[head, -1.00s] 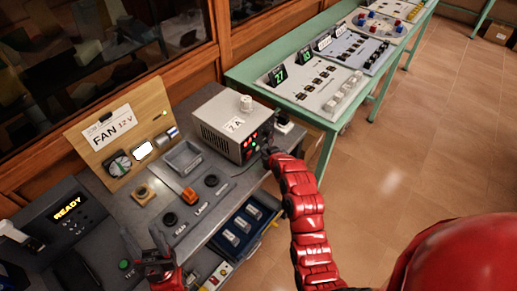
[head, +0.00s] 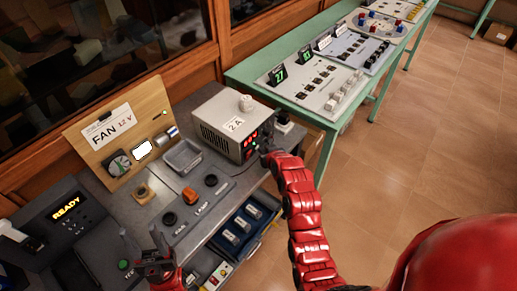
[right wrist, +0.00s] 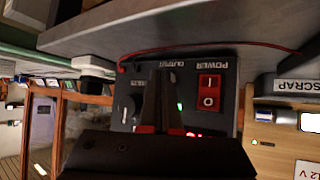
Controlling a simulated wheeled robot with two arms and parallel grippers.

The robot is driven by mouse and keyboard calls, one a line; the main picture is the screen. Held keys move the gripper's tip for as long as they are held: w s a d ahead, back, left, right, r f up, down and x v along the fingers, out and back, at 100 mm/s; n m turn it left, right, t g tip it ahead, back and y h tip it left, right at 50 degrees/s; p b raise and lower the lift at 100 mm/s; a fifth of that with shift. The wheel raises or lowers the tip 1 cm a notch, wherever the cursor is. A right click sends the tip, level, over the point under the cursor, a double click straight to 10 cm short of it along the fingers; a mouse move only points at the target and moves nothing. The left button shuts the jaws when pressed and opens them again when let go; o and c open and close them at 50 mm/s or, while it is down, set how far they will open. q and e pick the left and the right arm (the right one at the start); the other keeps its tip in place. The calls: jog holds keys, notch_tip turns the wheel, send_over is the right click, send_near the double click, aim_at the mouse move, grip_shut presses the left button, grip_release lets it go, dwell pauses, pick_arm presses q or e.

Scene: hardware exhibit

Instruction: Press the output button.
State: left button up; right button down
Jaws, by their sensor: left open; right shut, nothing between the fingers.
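The grey power supply (head: 215,130) stands on the bench with a "2 A" card on top and lit red figures on its front. In the right wrist view its front panel (right wrist: 222,125) appears upside down, with an OUTPUT label, a red POWER rocker switch (right wrist: 209,92), a dark knob and a green light. My right gripper (right wrist: 160,75) is shut and empty, its fingers pointing at the panel near the OUTPUT label. The fingers hide the output button, and I cannot tell whether they touch it. My left gripper (head: 155,262) is open over the bench's front edge, away from the supply.
A wooden FAN 12 V board (head: 118,130) stands behind a grey tray (head: 182,156) and an orange-topped lamp switch (head: 190,195). A READY display box (head: 66,212) is at left. A blue drawer (head: 240,230) sits open below the bench. A green table (head: 235,75) adjoins at right.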

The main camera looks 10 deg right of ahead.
dwell(0.6)
jog(key=shift+s+d, duration=0.3)
jog(key=shift+s, duration=0.1)
jog(key=shift+b, duration=0.3)
jog(key=shift+s+d, duration=0.25)
jog(key=shift+s+d+r+b, duration=0.1)
jog(key=shift+s+d+b, duration=0.2)
jog(key=shift+s+d, duration=0.65)
jog(key=shift+s+d+b, duration=0.3)
jog(key=shift+s+d, duration=0.35)
jog(key=shift+s, duration=0.5)
